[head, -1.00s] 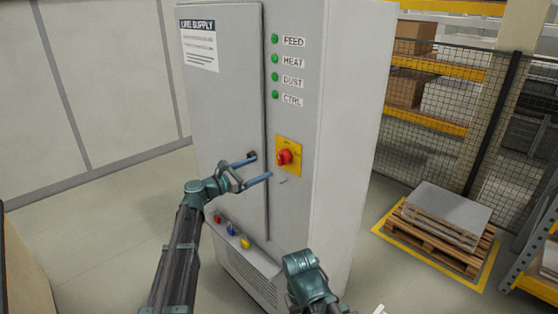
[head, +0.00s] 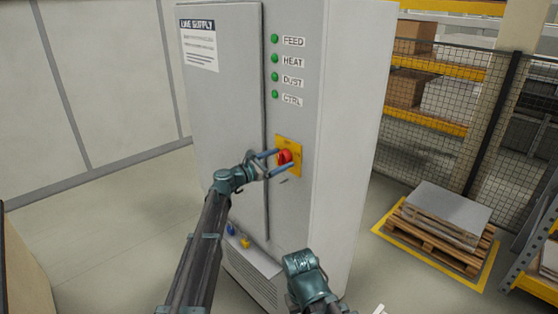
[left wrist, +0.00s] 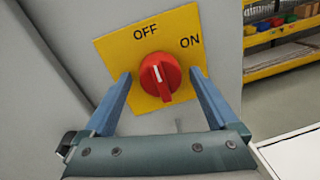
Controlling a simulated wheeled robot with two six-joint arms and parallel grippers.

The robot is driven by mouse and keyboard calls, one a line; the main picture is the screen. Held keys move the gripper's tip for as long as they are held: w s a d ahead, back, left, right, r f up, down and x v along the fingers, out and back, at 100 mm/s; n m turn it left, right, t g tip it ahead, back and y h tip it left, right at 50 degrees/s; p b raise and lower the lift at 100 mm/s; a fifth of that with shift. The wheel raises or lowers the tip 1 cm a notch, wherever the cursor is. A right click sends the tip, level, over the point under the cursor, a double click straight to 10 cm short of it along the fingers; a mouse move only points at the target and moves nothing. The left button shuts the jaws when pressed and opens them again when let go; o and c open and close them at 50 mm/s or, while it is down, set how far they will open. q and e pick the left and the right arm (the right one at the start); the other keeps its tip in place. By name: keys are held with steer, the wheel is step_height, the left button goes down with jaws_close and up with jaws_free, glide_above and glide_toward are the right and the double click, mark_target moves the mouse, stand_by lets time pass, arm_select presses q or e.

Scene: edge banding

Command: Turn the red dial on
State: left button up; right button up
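The red dial (head: 284,157) sits on a yellow plate (head: 295,146) on the front of the grey cabinet. In the left wrist view the dial (left wrist: 160,76) shows a white mark pointing up, tilted slightly left, near the word OFF; ON is printed at the upper right of the plate (left wrist: 118,52). My left gripper (head: 279,160) is open, with its blue fingers on either side of the dial. In the left wrist view, gaps show between the fingers (left wrist: 160,92) and the dial. My right arm shows at the bottom of the head view; its fingers are not clearly visible.
A pallet (head: 440,232) stands on the floor at the right, before a mesh fence (head: 465,105).

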arm_select(q)
steer(key=c, duration=1.3)
steer(key=shift+o, duration=0.2)
steer(key=shift+m, duration=0.3)
steer(key=m, duration=0.3)
steer(key=shift+r+m+p, duration=0.1)
steer(key=shift+m+p, duration=0.3)
steer(key=m, duration=0.4)
steer(key=shift+y+p, duration=0.3)
steer(key=m, duration=0.4)
steer(key=shift+s+m, duration=0.1)
steer(key=shift+m, duration=0.2)
steer(key=shift+d+m+y, duration=0.1)
steer(key=shift+m+y, duration=0.4)
steer(key=shift+m, duration=1.5)
